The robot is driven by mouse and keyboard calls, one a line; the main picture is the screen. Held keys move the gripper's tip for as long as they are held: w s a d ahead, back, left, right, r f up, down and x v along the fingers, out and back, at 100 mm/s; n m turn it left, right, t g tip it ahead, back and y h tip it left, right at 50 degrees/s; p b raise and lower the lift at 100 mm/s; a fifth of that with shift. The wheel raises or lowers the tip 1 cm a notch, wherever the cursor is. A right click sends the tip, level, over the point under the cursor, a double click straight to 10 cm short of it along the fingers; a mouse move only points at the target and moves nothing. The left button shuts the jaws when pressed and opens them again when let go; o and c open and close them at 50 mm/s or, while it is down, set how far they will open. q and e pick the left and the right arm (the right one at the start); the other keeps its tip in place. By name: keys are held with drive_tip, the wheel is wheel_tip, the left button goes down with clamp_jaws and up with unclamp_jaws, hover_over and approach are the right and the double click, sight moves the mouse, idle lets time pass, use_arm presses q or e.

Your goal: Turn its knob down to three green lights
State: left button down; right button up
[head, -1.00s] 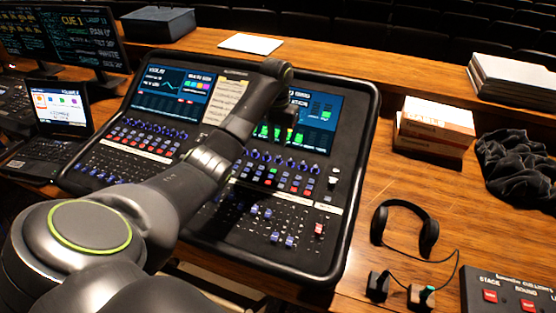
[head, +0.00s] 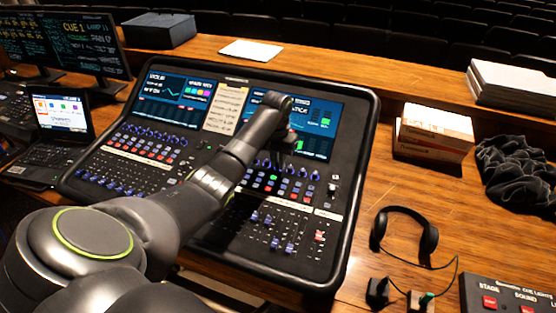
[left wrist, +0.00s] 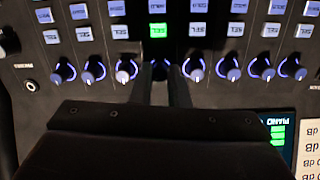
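The mixing desk (head: 345,200) lies ahead with a tilted screen panel (head: 318,150) at its back. My left arm reaches over it, and my left gripper (head: 284,146) points down at the right half's knob row. In the left wrist view my left gripper (left wrist: 161,70) has a finger on each side of a small knob, below a green-lit key (left wrist: 158,30). The knob is mostly hidden in shadow, and I cannot tell whether the fingers touch it. Neighbouring knobs (left wrist: 197,74) have blue rings. Green bars (left wrist: 278,135) show on the screen edge beside the word PIANO. My right gripper is not in view.
Faders (head: 268,232) lie in front of the knobs. A laptop (head: 60,118) and monitors (head: 70,45) stand at the left. A headset (head: 428,236), a cue light box (head: 505,298), boxes (head: 432,130) and dark cloth (head: 515,172) lie at the right. Bare wood shows right of the desk.

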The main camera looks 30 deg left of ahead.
use_arm(q)
drive_tip(key=shift+r, duration=0.1)
drive_tip(key=shift+r+n+p, duration=0.15)
drive_tip(key=shift+n+p, duration=0.25)
drive_tip(key=shift+p, duration=0.3)
drive_tip(key=n+p, duration=0.3)
drive_tip(key=p, duration=0.1)
drive_tip(key=shift+n+p, duration=1.3)
drive_tip(key=shift+p, duration=0.1)
drive_tip(key=shift+t+h, duration=0.3)
drive_tip(key=c, duration=1.7)
unclamp_jaws()
drive_tip(key=shift+f, duration=0.2)
